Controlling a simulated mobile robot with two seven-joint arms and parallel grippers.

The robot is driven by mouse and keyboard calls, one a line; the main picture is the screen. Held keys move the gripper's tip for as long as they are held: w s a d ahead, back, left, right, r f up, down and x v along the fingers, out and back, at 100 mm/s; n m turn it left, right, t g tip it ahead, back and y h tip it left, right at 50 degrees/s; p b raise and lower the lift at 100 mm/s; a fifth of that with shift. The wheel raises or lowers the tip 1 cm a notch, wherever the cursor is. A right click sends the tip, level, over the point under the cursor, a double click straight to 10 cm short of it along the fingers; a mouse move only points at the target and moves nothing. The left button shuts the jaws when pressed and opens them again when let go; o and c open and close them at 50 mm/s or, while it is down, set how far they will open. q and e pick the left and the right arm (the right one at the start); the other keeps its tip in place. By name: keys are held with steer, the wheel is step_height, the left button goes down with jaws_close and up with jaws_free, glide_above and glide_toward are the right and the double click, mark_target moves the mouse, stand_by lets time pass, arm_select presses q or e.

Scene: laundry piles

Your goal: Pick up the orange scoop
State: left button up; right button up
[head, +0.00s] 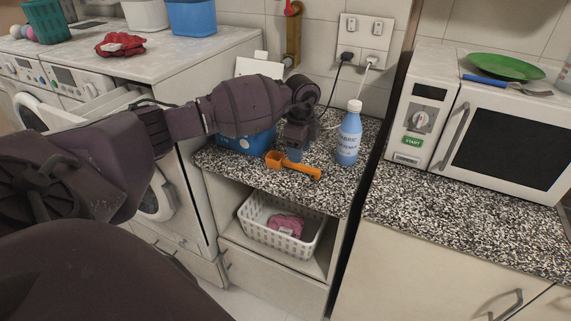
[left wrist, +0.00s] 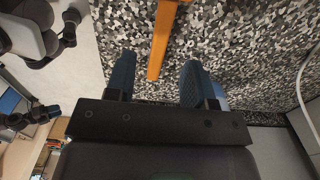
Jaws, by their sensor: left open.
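The orange scoop (head: 296,165) lies on the speckled counter (head: 262,180), its cup to the left and its handle pointing right. In the left wrist view its orange handle (left wrist: 161,40) runs between and beyond the two fingers. My left gripper (head: 293,152) is just above the scoop, fingers pointing down. In the left wrist view the left gripper (left wrist: 156,78) is open with a finger on each side of the handle's line; whether either touches it I cannot tell. The scoop's cup is not seen in the wrist view. My right gripper is not in the head view.
A blue and white bottle (head: 348,136) stands right of the gripper. A blue box (head: 246,143) is behind and left of the scoop, partly hidden by my arm. A white basket (head: 282,228) sits on the shelf below. A microwave (head: 480,120) stands at right.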

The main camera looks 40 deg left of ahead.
mark_target(293, 166)
arm_select(q)
steer(key=shift+d+f+b, duration=0.15)
steer(key=shift+f+b, duration=0.15)
steer(key=shift+f, duration=2.3)
steer(key=shift+c, duration=0.5)
jaws_close()
steer(key=shift+r, duration=0.15)
